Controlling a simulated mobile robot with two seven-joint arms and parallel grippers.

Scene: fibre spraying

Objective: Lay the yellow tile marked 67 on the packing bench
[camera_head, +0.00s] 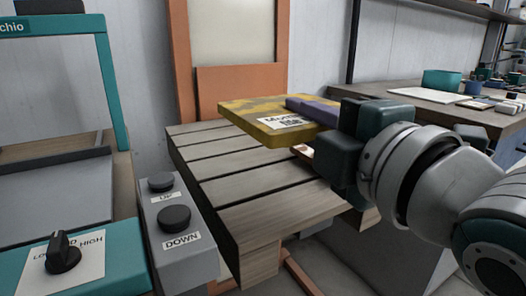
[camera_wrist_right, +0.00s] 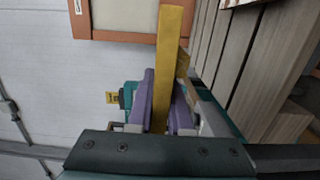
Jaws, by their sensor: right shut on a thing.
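In the right wrist view the yellow tile (camera_wrist_right: 170,40) shows edge-on between the purple fingers (camera_wrist_right: 165,95). The tile is held roughly level, over the far end of a slatted wooden pallet (camera_head: 225,190); the gap is hard to judge. A wood-topped bench (camera_head: 440,97) stands at right; I cannot tell whether it is the packing bench. My left gripper is out of view.
A grey box with UP and DOWN buttons (camera_head: 175,218) stands left of the pallet. A teal-framed machine (camera_head: 122,100) with a dial (camera_head: 62,252) is at far left. The bench holds a teal bin (camera_head: 441,80), a white sheet (camera_head: 398,95) and small items. An orange-framed panel (camera_head: 240,85) stands behind.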

